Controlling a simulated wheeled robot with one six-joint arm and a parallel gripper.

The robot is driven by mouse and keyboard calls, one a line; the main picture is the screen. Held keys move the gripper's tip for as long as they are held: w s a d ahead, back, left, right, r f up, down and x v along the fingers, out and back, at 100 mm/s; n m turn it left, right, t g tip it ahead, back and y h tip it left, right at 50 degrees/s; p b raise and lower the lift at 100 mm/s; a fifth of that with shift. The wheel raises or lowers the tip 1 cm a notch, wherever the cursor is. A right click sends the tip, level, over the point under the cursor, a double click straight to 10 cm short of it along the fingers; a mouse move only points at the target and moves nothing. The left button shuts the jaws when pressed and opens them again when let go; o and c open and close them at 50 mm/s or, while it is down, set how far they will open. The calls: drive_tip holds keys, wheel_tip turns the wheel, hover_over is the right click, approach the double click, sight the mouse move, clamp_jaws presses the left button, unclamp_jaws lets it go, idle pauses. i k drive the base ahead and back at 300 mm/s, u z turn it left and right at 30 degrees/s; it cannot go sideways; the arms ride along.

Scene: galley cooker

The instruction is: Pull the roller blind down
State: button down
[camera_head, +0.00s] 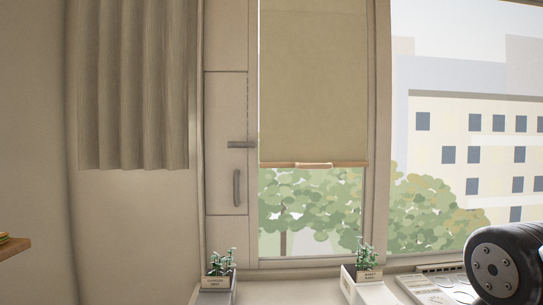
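The roller blind (313,80) is a plain olive-beige sheet in front of the middle window pane. It hangs partway down, and its wooden bottom bar (345,165) sits a little below the picture's middle. A short, lighter wooden pull (313,165) is at the centre of the bar. Below the bar, the glass shows green trees. The top of the blind is out of the frame. A dark rounded part of my arm (505,262) shows at the lower right. My gripper is not in view.
Two labelled plant pots stand on the sill below the blind, one at left (218,283) and one at right (362,276). A pale panel with slots (435,288) lies right of them. A grey handle (237,188) and a pleated curtain (135,85) are to the left.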

sight(313, 76)
drive_tip(key=u, duration=0.15)
drive_tip(key=i, duration=1)
drive_tip(key=z, duration=0.2)
